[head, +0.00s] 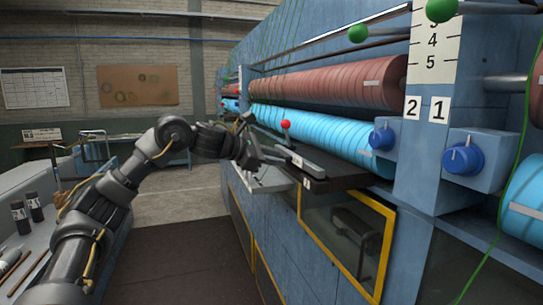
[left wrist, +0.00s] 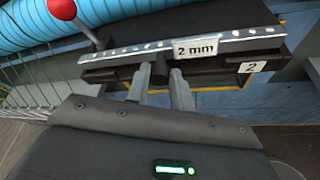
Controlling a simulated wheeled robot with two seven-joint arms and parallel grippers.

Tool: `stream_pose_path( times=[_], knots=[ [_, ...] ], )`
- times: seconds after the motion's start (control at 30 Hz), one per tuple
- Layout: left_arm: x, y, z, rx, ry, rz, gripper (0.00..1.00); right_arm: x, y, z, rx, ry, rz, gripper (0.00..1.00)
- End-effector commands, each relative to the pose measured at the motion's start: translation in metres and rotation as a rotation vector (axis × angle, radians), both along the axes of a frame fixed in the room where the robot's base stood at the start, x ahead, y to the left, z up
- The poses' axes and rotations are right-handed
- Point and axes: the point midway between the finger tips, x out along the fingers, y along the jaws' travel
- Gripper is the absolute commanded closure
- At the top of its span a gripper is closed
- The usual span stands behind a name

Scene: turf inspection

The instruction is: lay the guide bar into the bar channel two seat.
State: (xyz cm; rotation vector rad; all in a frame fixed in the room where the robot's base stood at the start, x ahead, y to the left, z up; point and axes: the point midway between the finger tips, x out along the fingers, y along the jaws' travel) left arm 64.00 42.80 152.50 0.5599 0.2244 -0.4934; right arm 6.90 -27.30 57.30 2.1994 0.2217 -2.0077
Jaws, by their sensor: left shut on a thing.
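The guide bar is a long metal strip with a row of bright dots and a "2 mm" tag; it spans the left wrist view (left wrist: 240,40) and also shows in the head view (head: 311,164). My left gripper (head: 262,156) is shut on it near the middle, its two fingers (left wrist: 161,78) reaching the bar beside the tag. The bar channel two (head: 345,180) is a dark ledge marked "2"; it shows just behind and below the bar in the left wrist view (left wrist: 275,63). The bar lies roughly along it; I cannot tell whether they touch. My right gripper is out of view.
A red ball knob (head: 285,124) stands just behind the bar. Blue rollers (head: 325,132) run close behind the ledge, with blue dial knobs (head: 382,138) to the right. A yellow-framed window (head: 345,240) is below. The floor in front is clear.

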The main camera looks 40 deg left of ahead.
Motion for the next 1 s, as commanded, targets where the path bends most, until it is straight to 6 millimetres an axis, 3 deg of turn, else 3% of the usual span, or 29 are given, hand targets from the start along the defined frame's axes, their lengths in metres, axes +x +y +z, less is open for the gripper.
stream_pose_path(
  times=[1.0],
  knots=[
    [-0.0001, 0.0002, -0.0086, -0.001, -0.002, 0.000, 1.00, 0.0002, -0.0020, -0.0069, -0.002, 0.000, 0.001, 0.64]
  ],
)
